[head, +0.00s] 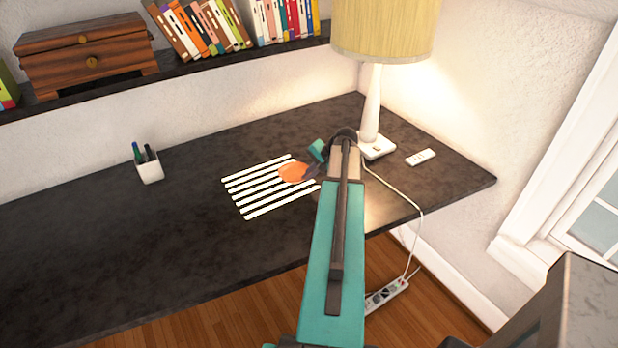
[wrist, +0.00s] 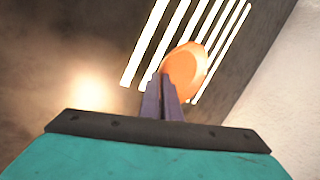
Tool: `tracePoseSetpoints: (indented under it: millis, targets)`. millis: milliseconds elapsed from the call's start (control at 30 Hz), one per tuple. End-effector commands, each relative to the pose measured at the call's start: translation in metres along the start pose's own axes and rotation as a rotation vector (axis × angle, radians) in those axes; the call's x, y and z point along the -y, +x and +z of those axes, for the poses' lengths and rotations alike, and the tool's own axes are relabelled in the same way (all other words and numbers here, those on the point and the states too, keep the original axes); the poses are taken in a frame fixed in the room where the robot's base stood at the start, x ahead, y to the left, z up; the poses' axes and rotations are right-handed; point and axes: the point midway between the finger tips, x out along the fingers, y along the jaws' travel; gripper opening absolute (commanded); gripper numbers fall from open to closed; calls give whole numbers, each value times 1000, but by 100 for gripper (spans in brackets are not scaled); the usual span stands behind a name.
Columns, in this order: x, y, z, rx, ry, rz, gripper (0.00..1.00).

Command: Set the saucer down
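The saucer (head: 293,172) is orange and appears over the right part of a patch of white stripes (head: 280,202) on the dark desk. My gripper (head: 309,171) reaches in from the right and its fingers meet the saucer's edge. In the wrist view the dark fingers (wrist: 167,88) are close together at the near rim of the saucer (wrist: 186,70), gripping it. White stripes (wrist: 143,48) show behind it. I cannot tell whether the saucer touches the desk or hangs just above it.
A lamp (head: 372,115) stands just behind my gripper, with a white remote (head: 420,157) beside it. A pen cup (head: 149,167) stands to the left. A shelf (head: 190,68) with books runs along the wall. The desk's front left is clear.

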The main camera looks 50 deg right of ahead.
Motion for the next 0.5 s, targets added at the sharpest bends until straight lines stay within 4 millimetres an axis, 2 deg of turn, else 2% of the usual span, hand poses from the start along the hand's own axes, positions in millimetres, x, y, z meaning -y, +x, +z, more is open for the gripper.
tracePoseSetpoints:
  millis: [200, 500]
  targets:
    - [-7, 13, 0, 2, 1, 0, 0]
    - [-9, 15, 0, 0, 0, -1, 0]
